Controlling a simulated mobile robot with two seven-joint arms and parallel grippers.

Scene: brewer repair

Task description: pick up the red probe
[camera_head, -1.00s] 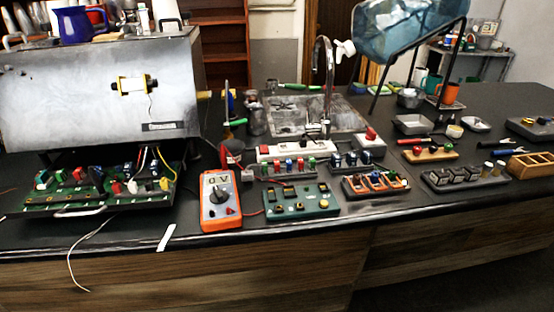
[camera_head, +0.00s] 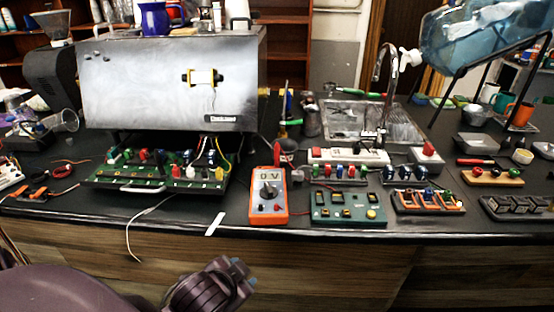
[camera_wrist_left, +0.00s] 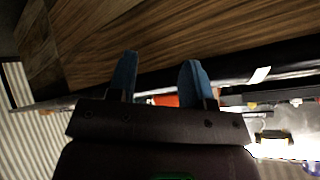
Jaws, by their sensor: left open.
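The orange multimeter (camera_head: 268,197) lies near the front edge of the bench, with a short red lead (camera_head: 299,212) at its right side. I cannot pick out a red probe tip for sure. A small red piece with a thin cable (camera_head: 62,172) lies on the bench at the far left. My left gripper (camera_head: 245,275) is in front of the bench, below the multimeter and left of it. In the left wrist view the two blue fingers (camera_wrist_left: 157,62) stand apart with nothing between them. My right gripper is not in view.
A green circuit board tray (camera_head: 155,185) sits under the steel brewer (camera_head: 165,95). A green button panel (camera_head: 347,207) is right of the multimeter. A white strip (camera_head: 214,223) and a white cable (camera_head: 143,222) hang at the front edge. Orange clips (camera_head: 40,194) lie at left.

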